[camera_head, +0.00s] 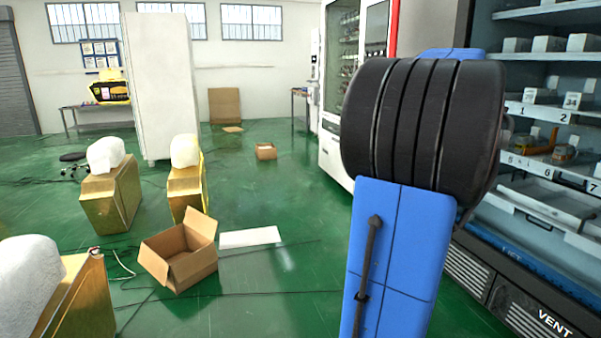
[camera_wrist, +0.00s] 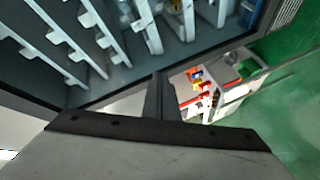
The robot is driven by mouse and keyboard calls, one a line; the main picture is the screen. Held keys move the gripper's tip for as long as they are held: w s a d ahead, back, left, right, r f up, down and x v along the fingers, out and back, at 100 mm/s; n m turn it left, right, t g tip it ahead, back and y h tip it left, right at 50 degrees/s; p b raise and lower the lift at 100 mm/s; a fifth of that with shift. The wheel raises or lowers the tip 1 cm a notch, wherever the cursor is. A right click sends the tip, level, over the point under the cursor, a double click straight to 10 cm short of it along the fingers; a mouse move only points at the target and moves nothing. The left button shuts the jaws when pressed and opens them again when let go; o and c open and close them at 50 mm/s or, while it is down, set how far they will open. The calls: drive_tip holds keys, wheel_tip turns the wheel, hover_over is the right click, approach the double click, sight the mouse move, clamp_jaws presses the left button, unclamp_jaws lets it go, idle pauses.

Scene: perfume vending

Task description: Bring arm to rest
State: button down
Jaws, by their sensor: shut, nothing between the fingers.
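In the wrist view, my gripper (camera_wrist: 160,82) shows as dark, narrow fingers pressed together, with nothing between them. The fingers point toward the edge of a shelved machine, which appears tilted in that view. In the head view, my blue arm with its black ribbed joint rises in front of the vending machine (camera_head: 540,215) on the right. My gripper itself is hidden in the head view. I cannot tell the exact gap between my fingers and the machine.
The vending machine has numbered shelves with small boxes. A white glass-door cabinet (camera_head: 345,150) stands behind my arm. An open cardboard box (camera_head: 180,262) and gold crates (camera_head: 112,200) with white tops stand at left.

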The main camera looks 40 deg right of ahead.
drive_tip(key=w+a+f+t+y, duration=0.1)
drive_tip(key=w+a+f+y, duration=0.15)
drive_tip(key=w+a, duration=0.45)
drive_tip(key=w+a+f+t+y, duration=0.1)
drive_tip(key=w+a+f, duration=0.35)
drive_tip(key=a, duration=0.45)
drive_tip(key=w+a+f+t+y, duration=0.1)
drive_tip(key=w+a+f, duration=0.15)
drive_tip(key=a, duration=0.45)
drive_tip(key=w+a+f+y, duration=0.1)
drive_tip(key=a+f+y, duration=0.1)
drive_tip(key=a+f, duration=0.35)
drive_tip(key=w+a+f+t+y, duration=0.1)
drive_tip(key=w+a+f, duration=0.1)
drive_tip(key=a, duration=0.7)
drive_tip(key=s+a+f+n+y, duration=0.1)
drive_tip(key=s+a+f+y, duration=0.2)
drive_tip(key=a+f, duration=0.4)
drive_tip(key=s+a+f+n+g+y, duration=0.1)
drive_tip(key=s+a+f, duration=0.5)
drive_tip(key=a, duration=0.9)
drive_tip(key=s+a+f+n+g+y, duration=0.1)
drive_tip(key=s+a+f+y, duration=0.3)
drive_tip(key=a+f, duration=0.4)
drive_tip(key=a+n, duration=0.1)
drive_tip(key=a, duration=0.3)
drive_tip(key=shift+s+f+y, duration=0.3)
drive_tip(key=shift+y, duration=0.05)
drive_tip(key=shift+d, duration=0.1)
